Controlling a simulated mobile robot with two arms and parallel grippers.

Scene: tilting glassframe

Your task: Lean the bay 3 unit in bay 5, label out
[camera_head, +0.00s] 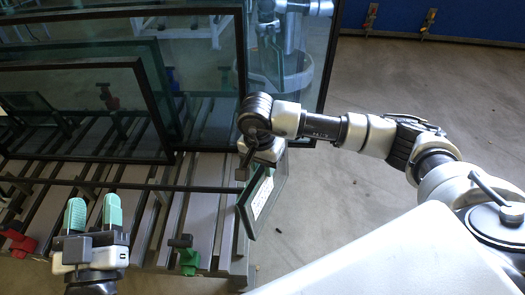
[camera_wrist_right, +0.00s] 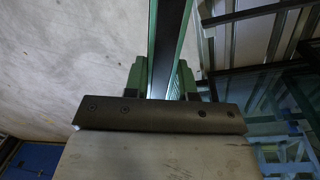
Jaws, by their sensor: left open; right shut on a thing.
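A small dark-edged glass unit (camera_head: 262,203) with a white label on its left-facing side is held near the right end of the rack (camera_head: 205,222). My right gripper (camera_head: 247,165) is shut on its upper edge. In the right wrist view, my right gripper (camera_wrist_right: 164,85) has its green fingers on both sides of the unit's dark edge (camera_wrist_right: 168,40). The unit is tilted in the head view; I cannot tell whether it touches the rack. My left gripper (camera_head: 93,211) is open and empty above the rack's front left. Bay numbers are not readable.
Larger framed glass units (camera_head: 80,112) lean in the rack behind. A tall pane (camera_head: 318,75) stands at its right end. A red clamp (camera_head: 18,241) and a green clamp (camera_head: 188,258) sit along the front. Open floor (camera_head: 400,95) lies to the right.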

